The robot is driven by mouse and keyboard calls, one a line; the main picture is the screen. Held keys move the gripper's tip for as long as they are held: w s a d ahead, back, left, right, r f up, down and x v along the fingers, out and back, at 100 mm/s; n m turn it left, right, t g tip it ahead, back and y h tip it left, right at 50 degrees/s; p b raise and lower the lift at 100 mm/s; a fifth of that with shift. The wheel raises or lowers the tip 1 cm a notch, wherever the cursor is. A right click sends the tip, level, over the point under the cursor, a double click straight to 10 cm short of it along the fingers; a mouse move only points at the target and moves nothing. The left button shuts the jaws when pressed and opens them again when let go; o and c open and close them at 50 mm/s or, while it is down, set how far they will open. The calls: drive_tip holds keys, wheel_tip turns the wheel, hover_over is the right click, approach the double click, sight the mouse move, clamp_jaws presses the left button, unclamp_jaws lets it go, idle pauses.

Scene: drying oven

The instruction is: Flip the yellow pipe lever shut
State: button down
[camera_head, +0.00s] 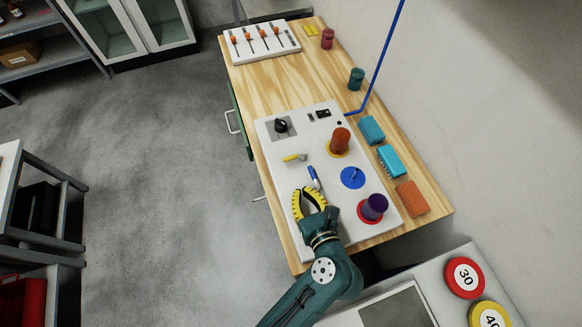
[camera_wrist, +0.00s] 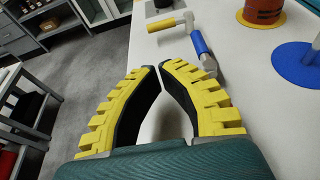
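The yellow pipe lever (camera_head: 295,157) is a short yellow handle with a pale metal pivot at its right end, on the white panel (camera_head: 272,155). It lies roughly sideways in the head view; in the wrist view its yellow handle (camera_wrist: 161,25) shows top centre, beyond my fingertips. A blue lever (camera_head: 314,177) stands close by, and also shows in the wrist view (camera_wrist: 199,43). My gripper (camera_head: 300,190) has yellow ribbed fingers bowed inward, with the tips almost together and nothing between them. It is short of both levers, apart from the yellow one.
An orange-brown cylinder (camera_head: 341,139) on a yellow disc, a blue disc (camera_head: 353,178) with a peg, and a purple cylinder (camera_head: 375,206) on a red disc stand right of the levers. A black knob (camera_head: 281,126) is at the panel's far end. Open floor lies left.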

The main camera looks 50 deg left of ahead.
sight(290, 171)
drive_tip(key=x, duration=0.2)
drive_tip(key=b+x, duration=0.1)
drive_tip(key=x, duration=0.5)
drive_tip(key=shift+w+a+r+b, duration=0.1)
drive_tip(key=shift+a+r+b, duration=0.15)
drive_tip(key=shift+r+b, duration=0.1)
drive_tip(key=shift+w+a, duration=0.2)
drive_tip(key=shift+a, duration=0.25)
drive_tip(key=shift+r, duration=0.1)
drive_tip(key=shift+s+a+p, duration=0.1)
drive_tip(key=shift+p, duration=0.5)
drive_tip(key=shift+m+t+h+p, duration=0.3)
